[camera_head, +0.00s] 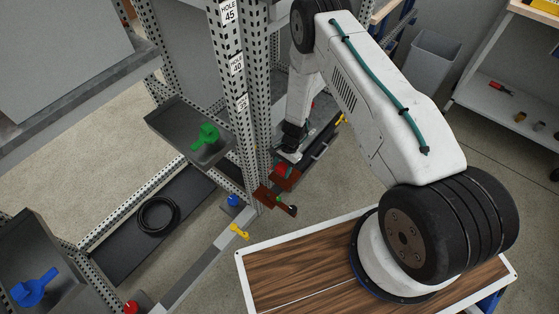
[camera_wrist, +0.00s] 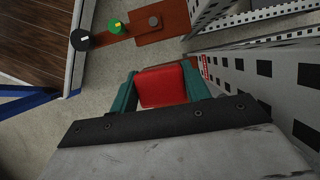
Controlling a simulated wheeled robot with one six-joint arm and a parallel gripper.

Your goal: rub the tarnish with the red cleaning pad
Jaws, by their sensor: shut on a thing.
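My gripper (camera_wrist: 162,80) is shut on the red cleaning pad (camera_wrist: 162,88), which sits between its two teal fingers in the wrist view. In the head view the pad (camera_head: 283,169) shows small beside the perforated cabinet post, close to brown copper-coloured pieces (camera_head: 268,198). In the wrist view a brown plate (camera_wrist: 176,32) with a dark round spot lies beyond the pad. Another brown strip shows just behind the pad's far edge. I cannot tell whether the pad touches it. No patch is clearly recognisable as the tarnish.
The perforated post (camera_head: 235,90) stands close beside my gripper. A green handle (camera_head: 205,137) sits on a grey shelf, and a blue handle (camera_head: 35,288) is at lower left. A black cable coil (camera_head: 158,201) lies in the cabinet base. A grey bin (camera_head: 432,58) stands at the back right.

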